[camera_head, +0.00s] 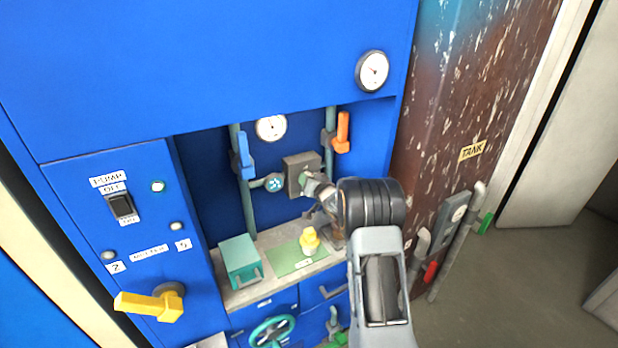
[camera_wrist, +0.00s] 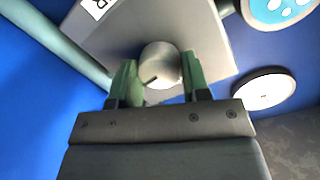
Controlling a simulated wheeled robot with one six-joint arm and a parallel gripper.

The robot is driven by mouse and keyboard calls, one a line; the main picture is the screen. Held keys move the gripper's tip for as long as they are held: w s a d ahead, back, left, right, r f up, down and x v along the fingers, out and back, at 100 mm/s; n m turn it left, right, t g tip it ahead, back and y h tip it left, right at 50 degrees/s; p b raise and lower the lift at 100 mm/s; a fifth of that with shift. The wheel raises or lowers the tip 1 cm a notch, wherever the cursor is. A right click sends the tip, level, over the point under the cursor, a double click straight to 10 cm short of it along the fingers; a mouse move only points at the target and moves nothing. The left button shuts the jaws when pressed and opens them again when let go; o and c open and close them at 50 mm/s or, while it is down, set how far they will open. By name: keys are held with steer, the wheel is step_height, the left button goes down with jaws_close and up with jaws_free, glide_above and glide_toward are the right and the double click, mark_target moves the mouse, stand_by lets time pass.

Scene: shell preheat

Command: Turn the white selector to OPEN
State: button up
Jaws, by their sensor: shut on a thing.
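The white selector (camera_wrist: 160,58) is a round pale knob on the face of a grey box (camera_wrist: 110,35). A short dark mark shows on its near side. In the wrist view my gripper (camera_wrist: 160,74) has its green fingers on both sides of the knob, shut on it. In the head view my gripper (camera_head: 306,178) is at the front of the grey box (camera_head: 292,168) in the blue recess, and it hides the knob. Part of a white label with a letter R shows at the box's edge in the wrist view; no OPEN marking is readable.
A blue lever (camera_head: 244,155) and an orange lever (camera_head: 342,132) stand on pipes either side of the box. A yellow handle (camera_head: 150,305) juts out at lower left.

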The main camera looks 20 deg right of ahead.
steer(key=shift+m+p, duration=0.35)
steer(key=shift+m, duration=0.25)
stand_by(0.3)
steer(key=o, duration=0.9)
steer(key=s, duration=0.4)
steer(key=s+d+r+b, duration=0.1)
steer(key=s, duration=0.8)
steer(key=shift+s+d+r, duration=0.3)
